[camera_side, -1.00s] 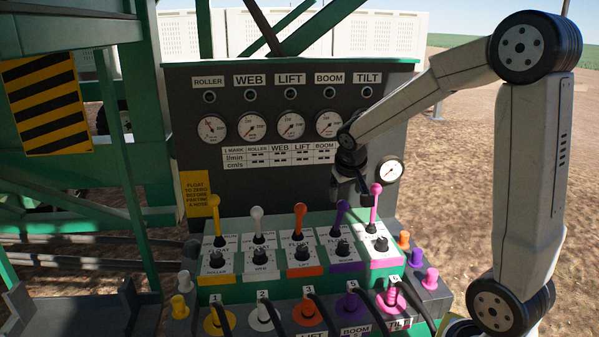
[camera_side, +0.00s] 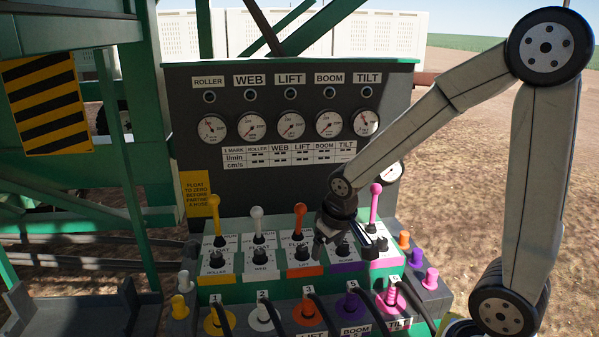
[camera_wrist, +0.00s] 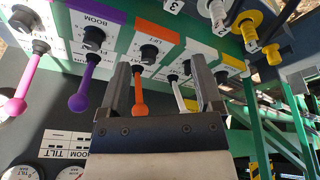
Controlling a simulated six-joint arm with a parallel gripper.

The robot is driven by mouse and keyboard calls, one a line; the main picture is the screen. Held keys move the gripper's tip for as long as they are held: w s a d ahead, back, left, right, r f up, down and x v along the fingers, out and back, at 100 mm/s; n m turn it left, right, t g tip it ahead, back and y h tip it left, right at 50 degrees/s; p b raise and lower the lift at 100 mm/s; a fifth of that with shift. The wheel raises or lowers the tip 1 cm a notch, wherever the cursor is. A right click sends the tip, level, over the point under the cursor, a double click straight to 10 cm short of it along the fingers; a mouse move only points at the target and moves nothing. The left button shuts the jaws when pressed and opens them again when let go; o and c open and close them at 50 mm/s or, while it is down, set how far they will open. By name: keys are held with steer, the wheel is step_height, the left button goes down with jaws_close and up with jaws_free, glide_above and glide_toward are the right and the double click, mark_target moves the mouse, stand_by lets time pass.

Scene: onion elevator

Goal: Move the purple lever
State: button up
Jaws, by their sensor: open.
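The purple lever (camera_wrist: 82,92) stands on the BOOM plate (camera_wrist: 92,20), which has a purple edge. In the wrist view it lies left of my gripper (camera_wrist: 160,72), outside the left finger and apart from it. In the side view my gripper (camera_side: 341,238) hangs low in front of the BOOM plate and hides the purple lever. The gripper is open, its two fingers spread and pointing down at the panel. In the wrist view the orange lever (camera_wrist: 140,100) shows between the fingers, close to the left one. Contact with it cannot be told.
The pink lever (camera_side: 375,203) stands right of my gripper; the orange (camera_side: 299,218), white (camera_side: 258,222) and yellow (camera_side: 214,212) levers stand left. A gauge board (camera_side: 285,185) rises behind. Hoses and coloured couplings line the front.

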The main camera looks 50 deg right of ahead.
steer(key=s+a+f+n+y, duration=0.1)
steer(key=s+a+f+n, duration=0.1)
steer(key=a, duration=0.4)
steer(key=s+f, duration=0.1)
steer(key=s, duration=0.1)
steer(key=shift+s+a+f, duration=0.25)
steer(key=shift+s, duration=0.15)
